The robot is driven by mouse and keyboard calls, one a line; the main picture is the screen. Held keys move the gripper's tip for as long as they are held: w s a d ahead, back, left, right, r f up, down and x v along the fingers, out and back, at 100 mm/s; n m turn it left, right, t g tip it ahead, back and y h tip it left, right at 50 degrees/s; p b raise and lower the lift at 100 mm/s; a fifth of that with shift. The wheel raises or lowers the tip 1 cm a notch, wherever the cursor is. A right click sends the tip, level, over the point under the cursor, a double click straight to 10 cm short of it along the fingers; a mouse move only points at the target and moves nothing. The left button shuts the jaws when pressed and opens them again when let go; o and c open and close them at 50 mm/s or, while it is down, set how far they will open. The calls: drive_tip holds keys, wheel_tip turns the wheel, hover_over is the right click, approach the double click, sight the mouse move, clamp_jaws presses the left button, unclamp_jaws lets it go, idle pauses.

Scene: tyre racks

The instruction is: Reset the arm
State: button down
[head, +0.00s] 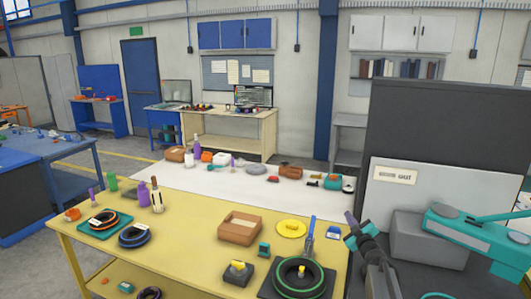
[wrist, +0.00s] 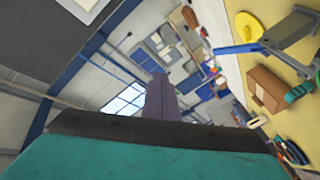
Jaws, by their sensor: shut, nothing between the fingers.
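My arm shows at the right of the head view, with teal and grey links bent low beside the yellow table (head: 185,240). My gripper (head: 350,217) is at the table's right end, raised and pointing up and to the left. Its fingers are together and nothing is held. In the wrist view the purple-grey fingers of my gripper (wrist: 160,85) point up the picture, with the room behind them tilted.
On the yellow table are a tyre with a green ring (head: 300,278), a brown box (head: 239,228), a yellow disc (head: 291,228) and an upright blue-handled tool (head: 310,235) near my gripper. A dark grey cabinet (head: 425,125) stands behind my arm. A white table (head: 250,187) lies beyond.

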drive_tip(key=s+a+f+m+g+h, duration=0.25)
drive_tip(key=s+f+m+g, duration=0.2)
drive_tip(key=s+f, duration=0.5)
drive_tip(key=s+a+f+m+g+h, duration=0.25)
drive_tip(key=s+f+m+g, duration=0.2)
drive_tip(key=s+f, duration=0.45)
drive_tip(key=s+a+f+g+y, duration=0.1)
drive_tip(key=s+a+f+g, duration=0.25)
drive_tip(key=s, duration=0.45)
drive_tip(key=s+a+f+g+y, duration=0.1)
drive_tip(key=s+a+f+g, duration=0.15)
drive_tip(key=s+a, duration=0.35)
drive_tip(key=s+a+f+g+y, duration=0.2)
drive_tip(key=s+a+g, duration=0.15)
drive_tip(key=s, duration=0.55)
drive_tip(key=s+f+g+b, duration=0.2)
drive_tip(key=s+f+b, duration=0.5)
drive_tip(key=s+f, duration=0.5)
drive_tip(key=s+f+g+b, duration=0.3)
drive_tip(key=s+f+b, duration=0.3)
drive_tip(key=s+f, duration=0.7)
wheel_tip(320, 180, down, 7)
drive_tip(key=shift+f+h+b, duration=0.15)
drive_tip(key=shift+h+b, duration=0.15)
drive_tip(key=shift+b, duration=0.1)
